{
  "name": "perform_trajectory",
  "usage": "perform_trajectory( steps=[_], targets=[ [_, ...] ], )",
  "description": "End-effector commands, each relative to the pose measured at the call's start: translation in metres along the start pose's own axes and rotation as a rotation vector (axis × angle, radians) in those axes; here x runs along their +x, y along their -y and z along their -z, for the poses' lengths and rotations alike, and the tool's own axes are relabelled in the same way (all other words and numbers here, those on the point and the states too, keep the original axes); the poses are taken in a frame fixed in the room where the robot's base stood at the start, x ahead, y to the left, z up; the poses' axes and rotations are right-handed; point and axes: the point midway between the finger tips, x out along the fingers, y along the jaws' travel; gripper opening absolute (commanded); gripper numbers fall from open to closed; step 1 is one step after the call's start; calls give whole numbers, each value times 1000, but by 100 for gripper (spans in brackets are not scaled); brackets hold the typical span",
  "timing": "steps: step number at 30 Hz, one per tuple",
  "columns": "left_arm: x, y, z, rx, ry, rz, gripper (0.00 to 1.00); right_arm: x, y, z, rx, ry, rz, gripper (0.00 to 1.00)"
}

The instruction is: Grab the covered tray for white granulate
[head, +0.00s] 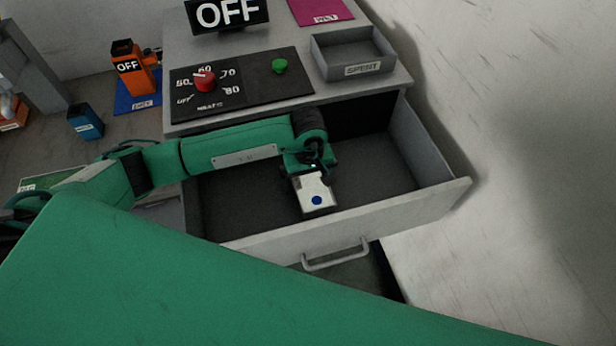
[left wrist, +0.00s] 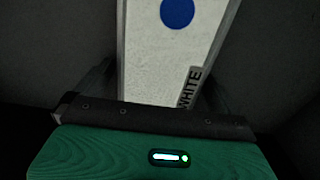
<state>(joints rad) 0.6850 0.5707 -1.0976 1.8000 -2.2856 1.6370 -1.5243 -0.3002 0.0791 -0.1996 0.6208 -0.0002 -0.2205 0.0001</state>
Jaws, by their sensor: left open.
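The covered tray for white granulate (head: 318,198) lies in the open drawer. It has a pale lid with a blue dot, and in the left wrist view the tray (left wrist: 172,55) shows a "WHITE" label. My right gripper is not in view.
The open drawer (head: 345,237) has a raised front with a handle and a high right side wall (head: 422,145). Above it are a control panel (head: 240,85) and a "SPENT" tray (head: 352,55). The drawer floor right of the tray is clear.

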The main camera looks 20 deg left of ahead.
Motion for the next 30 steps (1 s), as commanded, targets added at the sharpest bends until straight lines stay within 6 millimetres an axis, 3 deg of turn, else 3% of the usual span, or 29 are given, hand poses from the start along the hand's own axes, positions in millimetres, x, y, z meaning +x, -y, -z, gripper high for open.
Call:
perform_trajectory(
  steps=[1, 11, 20, 30],
  targets=[
    [0, 0, 0, 0, 0, 0, 96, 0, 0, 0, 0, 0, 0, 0],
    [-1, -1, 0, 0, 0, -2, 33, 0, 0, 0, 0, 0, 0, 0],
    [-10, -1, 1, 2, -2, -4, 32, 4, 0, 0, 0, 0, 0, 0],
    [-70, -1, 1, 1, -4, -5, 32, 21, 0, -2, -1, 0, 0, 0]
  ],
)
